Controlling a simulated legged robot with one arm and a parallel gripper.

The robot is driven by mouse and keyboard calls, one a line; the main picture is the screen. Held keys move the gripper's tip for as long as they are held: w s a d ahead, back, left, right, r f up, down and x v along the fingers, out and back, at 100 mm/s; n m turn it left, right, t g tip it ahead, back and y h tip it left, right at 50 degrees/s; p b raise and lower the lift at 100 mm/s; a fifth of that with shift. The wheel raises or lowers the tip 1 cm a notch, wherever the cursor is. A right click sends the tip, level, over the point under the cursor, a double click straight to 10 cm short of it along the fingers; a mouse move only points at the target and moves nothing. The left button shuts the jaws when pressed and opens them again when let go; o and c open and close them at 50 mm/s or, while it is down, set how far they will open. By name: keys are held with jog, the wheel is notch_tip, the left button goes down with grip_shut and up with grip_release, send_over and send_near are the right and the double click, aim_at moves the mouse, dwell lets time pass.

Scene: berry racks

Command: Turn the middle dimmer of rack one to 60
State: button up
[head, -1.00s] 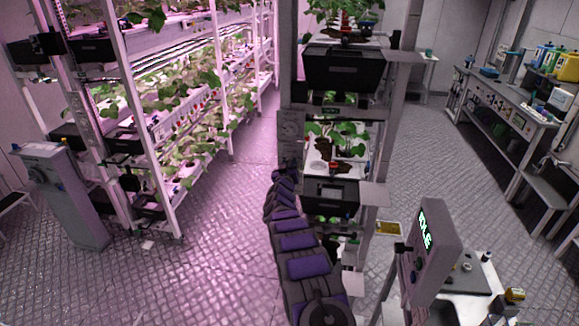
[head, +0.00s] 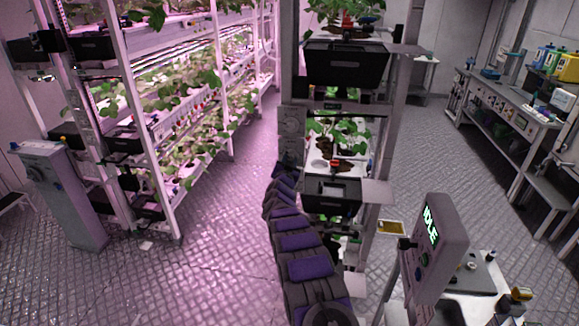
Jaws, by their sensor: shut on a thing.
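A grey panel (head: 292,118) with round dials is on the left upright of the nearer rack (head: 397,80), in the centre of the head view. My arm reaches up from the bottom of the view to this panel. My gripper (head: 290,152) is small and dark at the panel's lower part, shut on what looks like a dimmer knob there. The knob is hidden behind the gripper, and I cannot read its setting or tell which dimmer it is.
The rack holds black bins (head: 346,66) and potted plants. A lit plant rack (head: 165,115) and a grey pedestal (head: 62,190) stand at the left. A console reading IDLE (head: 437,243) stands front right. A workbench (head: 510,112) lines the right.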

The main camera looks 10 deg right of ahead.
jog(key=m+b, duration=0.3)
jog(key=m, duration=0.4)
jog(key=m+b, duration=0.4)
jog(key=m, duration=0.2)
jog(key=shift+a+r+m, duration=0.1)
jog(key=shift+a+m, duration=0.1)
jog(key=shift+m, duration=0.2)
jog(key=shift+b, duration=0.3)
jog(key=o, duration=1.1)
jog(key=shift+c, duration=0.2)
jog(key=shift+s, duration=0.1)
